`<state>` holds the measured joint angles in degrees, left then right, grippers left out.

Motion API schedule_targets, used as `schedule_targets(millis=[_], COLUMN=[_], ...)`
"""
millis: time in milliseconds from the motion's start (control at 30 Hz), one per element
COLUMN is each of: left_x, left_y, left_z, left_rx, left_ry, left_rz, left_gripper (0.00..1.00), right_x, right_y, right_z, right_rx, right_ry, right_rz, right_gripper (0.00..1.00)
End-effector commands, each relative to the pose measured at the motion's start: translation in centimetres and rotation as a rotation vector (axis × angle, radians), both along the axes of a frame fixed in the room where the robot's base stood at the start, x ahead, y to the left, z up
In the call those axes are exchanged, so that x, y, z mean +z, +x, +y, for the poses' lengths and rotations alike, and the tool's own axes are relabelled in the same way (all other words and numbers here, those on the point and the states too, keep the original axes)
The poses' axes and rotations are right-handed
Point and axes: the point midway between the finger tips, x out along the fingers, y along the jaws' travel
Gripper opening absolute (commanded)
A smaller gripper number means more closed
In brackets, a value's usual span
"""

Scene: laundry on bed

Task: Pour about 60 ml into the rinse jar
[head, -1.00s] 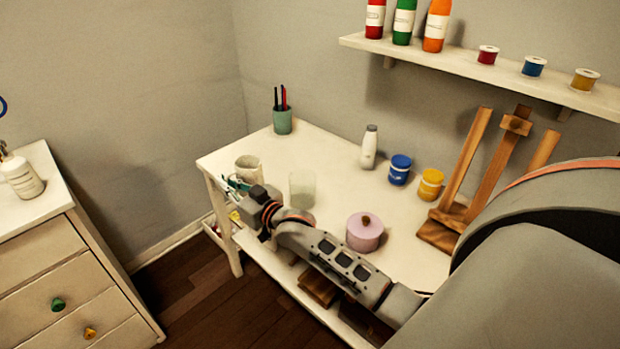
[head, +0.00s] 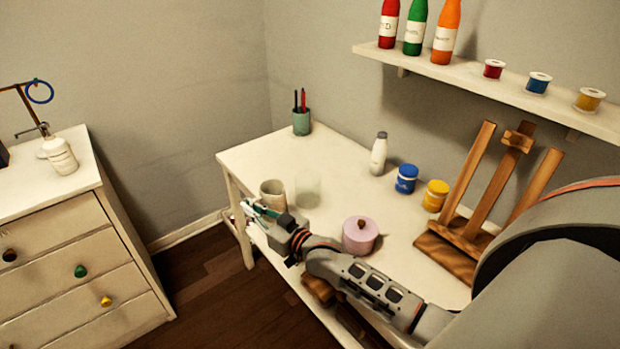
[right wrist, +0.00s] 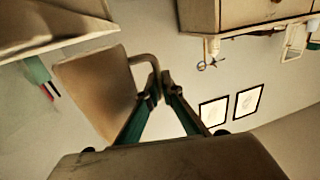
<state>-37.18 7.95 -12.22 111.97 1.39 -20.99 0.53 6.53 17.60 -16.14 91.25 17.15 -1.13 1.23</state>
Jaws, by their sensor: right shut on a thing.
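The grey-beige mug (head: 272,193) is at the near-left part of the white table, left of a clear glass jar (head: 307,190), which looks like the rinse jar. My right gripper (head: 262,209) is shut on the mug's handle. In the right wrist view, the mug (right wrist: 95,88) and its handle show large, with the fingertips (right wrist: 159,88) closed on the handle. That view is roughly upside down. The mug looks close to upright in the head view. I cannot tell whether its base touches the table, and its contents are hidden. My left gripper is not in view.
The table (head: 330,150) also holds a pen cup (head: 301,123), a white bottle (head: 379,154), blue (head: 406,179) and yellow (head: 435,196) paint jars, a pink lidded pot (head: 360,236) and a wooden easel (head: 470,225). A drawer chest (head: 75,250) stands left.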

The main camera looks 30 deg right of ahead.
Motion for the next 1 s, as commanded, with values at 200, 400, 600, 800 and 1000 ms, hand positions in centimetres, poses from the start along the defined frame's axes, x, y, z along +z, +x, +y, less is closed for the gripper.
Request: schedule_targets(millis=[200,400,600,800,1000], left_x=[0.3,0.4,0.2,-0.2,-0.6], left_y=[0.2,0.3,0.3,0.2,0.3], left_z=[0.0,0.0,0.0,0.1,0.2], left_rx=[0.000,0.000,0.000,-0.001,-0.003], left_ry=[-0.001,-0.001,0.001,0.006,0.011], left_rz=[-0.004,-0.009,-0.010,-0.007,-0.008], left_gripper=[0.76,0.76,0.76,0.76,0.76], right_x=[0.2,0.6,1.5,2.8,4.3], right_y=[0.0,0.0,0.1,0.2,0.2], right_z=[0.0,-0.3,-0.9,-2.0,-3.2], right_rx=[0.000,-0.001,-0.001,-0.001,-0.001], right_ry=[0.001,0.038,0.125,0.251,0.381], right_rz=[-0.003,0.000,0.005,0.016,0.025], right_gripper=[0.00,0.00,0.00,0.00,0.00])
